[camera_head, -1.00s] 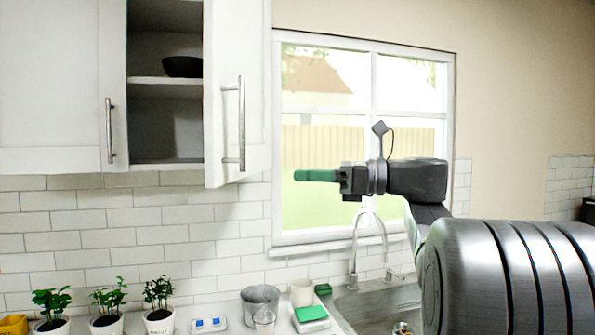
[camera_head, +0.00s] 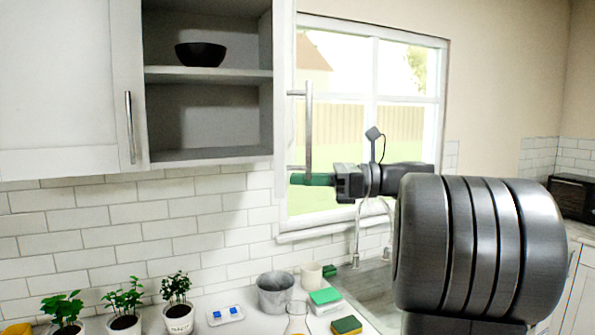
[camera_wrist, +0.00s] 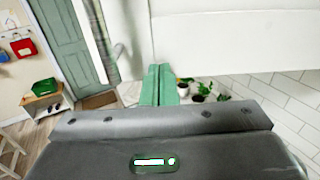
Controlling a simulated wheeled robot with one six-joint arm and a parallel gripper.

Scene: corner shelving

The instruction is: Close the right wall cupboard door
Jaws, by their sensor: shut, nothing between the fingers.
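The right wall cupboard door (camera_head: 284,100) stands wide open and shows almost edge-on in the head view. Its long bar handle (camera_head: 308,130) faces right, toward the window. My gripper (camera_head: 294,179) has green fingers, which are shut and empty. In the head view they point left and overlap the lower end of the handle and door edge; I cannot tell whether they touch. In the wrist view the shut fingers (camera_wrist: 158,85) show at the middle, with a grey metal bar (camera_wrist: 98,40), likely the handle, to their upper left.
The open cupboard holds a dark bowl (camera_head: 201,54) on its shelf. The left door (camera_head: 60,90) is shut. Potted plants (camera_head: 178,318), a metal bucket (camera_head: 275,293) and sponges (camera_head: 346,325) stand on the counter below. The window (camera_head: 370,110) is behind my arm.

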